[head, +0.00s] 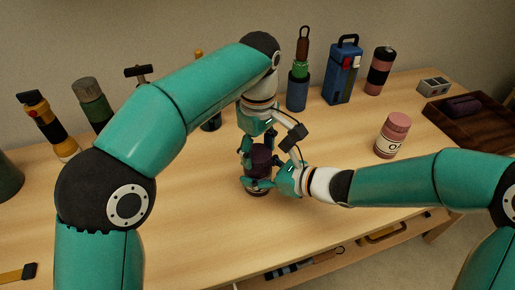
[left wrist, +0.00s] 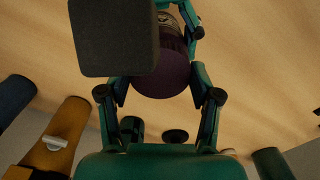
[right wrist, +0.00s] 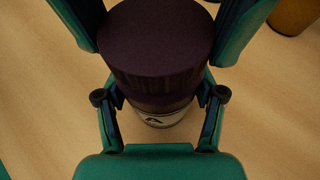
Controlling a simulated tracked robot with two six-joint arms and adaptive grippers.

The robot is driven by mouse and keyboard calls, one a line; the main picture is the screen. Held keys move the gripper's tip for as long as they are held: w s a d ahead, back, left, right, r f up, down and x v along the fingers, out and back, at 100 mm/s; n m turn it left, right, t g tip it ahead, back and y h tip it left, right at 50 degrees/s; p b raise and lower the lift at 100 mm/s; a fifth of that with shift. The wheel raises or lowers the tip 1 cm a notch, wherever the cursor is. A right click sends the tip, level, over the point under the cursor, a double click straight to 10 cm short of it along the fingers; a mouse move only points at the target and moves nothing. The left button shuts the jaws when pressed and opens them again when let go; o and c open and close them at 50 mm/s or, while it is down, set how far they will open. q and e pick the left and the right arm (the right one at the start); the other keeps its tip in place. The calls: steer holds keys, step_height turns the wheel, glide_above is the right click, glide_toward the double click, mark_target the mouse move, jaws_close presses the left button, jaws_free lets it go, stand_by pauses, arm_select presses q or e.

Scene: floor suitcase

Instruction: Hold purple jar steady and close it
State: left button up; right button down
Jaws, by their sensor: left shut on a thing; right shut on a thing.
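The purple jar (head: 260,160) stands upright on the table between my two grippers. Its dark purple lid (right wrist: 158,45) sits on top of the jar, above a pale label (right wrist: 165,118) with dark lettering. I cannot tell how tightly the lid is seated. My left gripper (head: 258,150) reaches down from above and is shut on the lid. My right gripper (head: 260,184) comes in low from the right and is shut on the jar's body. The left wrist view shows the round lid (left wrist: 163,80) between the left fingers. Fingers hide much of the jar.
A pink jar (head: 393,135) stands to the right, near a dark wooden tray (head: 470,125). Along the back stand a blue toolbox-like item (head: 343,72), a pink-and-black cylinder (head: 380,70) and a green-topped bottle (head: 298,85). A yellow-and-black torch (head: 48,125) stands at left.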

arm_select(q)
steer(key=m, duration=0.8)
steer(key=shift+a+m, duration=0.1)
steer(key=shift+m, duration=0.2)
steer(key=m, duration=1.2)
steer(key=shift+m, duration=0.3)
steer(key=m, duration=0.4)
steer(key=shift+w, duration=0.1)
steer(key=m, duration=0.8)
steer(key=o, duration=0.8)
steer(key=shift+c, duration=0.2)
